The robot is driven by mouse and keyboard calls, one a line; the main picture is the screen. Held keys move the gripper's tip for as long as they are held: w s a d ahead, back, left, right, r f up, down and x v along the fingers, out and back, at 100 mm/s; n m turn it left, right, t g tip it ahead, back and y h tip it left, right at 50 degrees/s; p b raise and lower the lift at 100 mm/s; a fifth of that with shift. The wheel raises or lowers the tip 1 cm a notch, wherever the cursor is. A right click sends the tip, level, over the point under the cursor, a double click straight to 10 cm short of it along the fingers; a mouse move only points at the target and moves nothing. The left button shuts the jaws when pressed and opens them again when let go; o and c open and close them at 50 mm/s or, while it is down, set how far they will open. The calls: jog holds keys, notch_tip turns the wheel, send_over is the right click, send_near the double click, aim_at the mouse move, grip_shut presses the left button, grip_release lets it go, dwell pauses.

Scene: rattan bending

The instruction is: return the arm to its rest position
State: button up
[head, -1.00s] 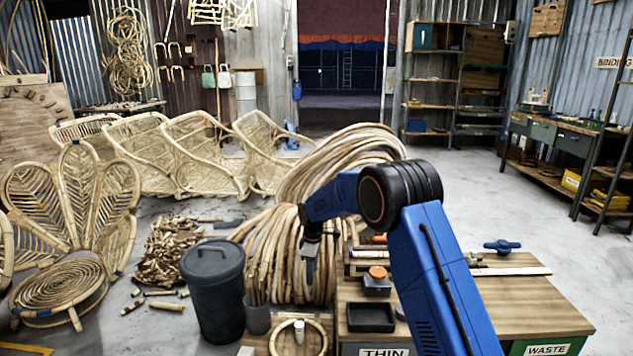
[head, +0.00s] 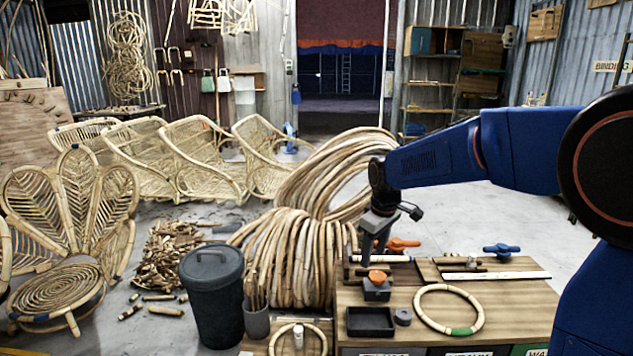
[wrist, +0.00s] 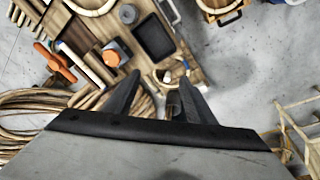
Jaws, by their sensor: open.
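My gripper (head: 377,236) hangs from my blue arm above the back left part of the wooden workbench (head: 500,290). In the wrist view my gripper (wrist: 160,90) shows two dark fingers spread apart with nothing between them. Below the fingertips in the head view is a dark block with an orange top (head: 377,279). Whether the fingers touch anything there is hard to tell, but in the wrist view the block (wrist: 116,50) appears apart from them.
A rattan ring (head: 449,309) with a green band lies on the bench beside a black tray (head: 370,321). Orange (head: 400,244) and blue (head: 501,250) clamps lie behind. Coiled rattan (head: 290,255) and a dark bin (head: 212,295) stand left. Open floor lies behind the bench.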

jog(key=s+d+r+m, duration=0.2)
jog(key=s+d+r, duration=0.25)
jog(key=s, duration=0.55)
jog(key=s+d+f+m+t, duration=0.1)
jog(key=s+d+f+m, duration=0.1)
jog(key=s, duration=1.1)
jog(key=s+d+f+m+t, duration=0.1)
jog(key=s+d+m, duration=0.4)
jog(key=s, duration=0.8)
jog(key=shift+s+d+f, duration=0.2)
jog(key=shift+d+f, duration=0.4)
jog(key=shift+d, duration=0.15)
